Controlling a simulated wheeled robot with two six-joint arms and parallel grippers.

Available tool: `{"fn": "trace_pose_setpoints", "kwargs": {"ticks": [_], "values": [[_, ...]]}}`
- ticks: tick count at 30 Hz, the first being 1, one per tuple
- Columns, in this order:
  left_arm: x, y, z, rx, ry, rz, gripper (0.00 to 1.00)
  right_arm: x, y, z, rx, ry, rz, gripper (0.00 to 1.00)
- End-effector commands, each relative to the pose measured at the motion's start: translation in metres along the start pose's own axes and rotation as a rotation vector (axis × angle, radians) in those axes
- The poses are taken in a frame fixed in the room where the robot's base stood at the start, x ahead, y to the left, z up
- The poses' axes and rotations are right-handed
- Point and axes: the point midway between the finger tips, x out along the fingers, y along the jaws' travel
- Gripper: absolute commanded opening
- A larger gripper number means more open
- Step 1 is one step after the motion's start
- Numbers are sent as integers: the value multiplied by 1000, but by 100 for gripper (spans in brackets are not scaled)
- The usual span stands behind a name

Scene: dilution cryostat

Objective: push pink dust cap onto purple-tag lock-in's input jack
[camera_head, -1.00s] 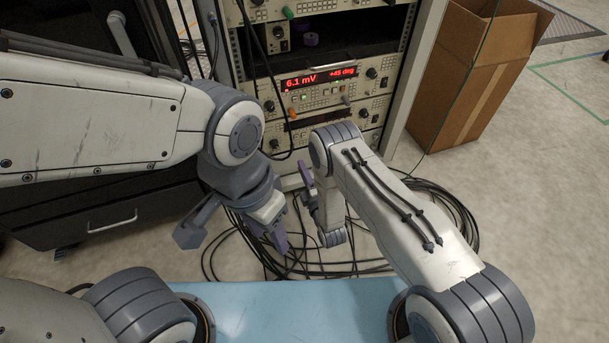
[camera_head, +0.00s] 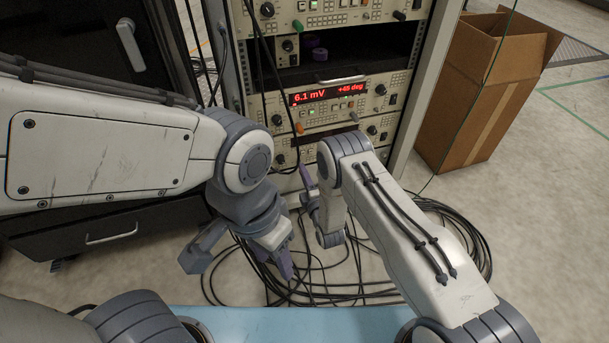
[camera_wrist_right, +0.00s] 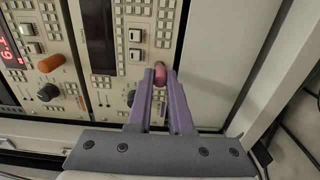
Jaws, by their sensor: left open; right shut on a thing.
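The pink dust cap (camera_wrist_right: 160,74) is between the fingertips of my right gripper (camera_wrist_right: 160,82), which is shut on it in front of a beige instrument panel in the right wrist view. I cannot tell whether the cap touches the panel. In the head view my right gripper (camera_head: 309,187) is partly hidden by its arm, low at the rack front, and the cap cannot be made out. My left gripper (camera_head: 285,264) is open and empty, lower, above the floor cables. Lock-in units (camera_head: 355,92) are stacked in the rack.
An orange part (camera_wrist_right: 50,63) and a dark knob (camera_wrist_right: 47,92) stand out from the panel left of the cap. Black cables (camera_head: 350,270) lie on the floor. A cardboard box (camera_head: 485,90) stands right of the rack.

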Motion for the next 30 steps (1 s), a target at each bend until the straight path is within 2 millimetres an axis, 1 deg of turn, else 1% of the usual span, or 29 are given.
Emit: {"fn": "trace_pose_setpoints", "kwargs": {"ticks": [8, 22, 30], "values": [[2, 0, 0, 0, 0, 0, 50, 2, 0, 0, 0, 0, 0, 0], [8, -1, 0, 0, 0, 0, 50, 16, 0, 0, 0, 0, 1, 0], [6, 0, 0, 0, 0, 0, 50, 18, 0, 0, 0, -1, 0, 0]]}}
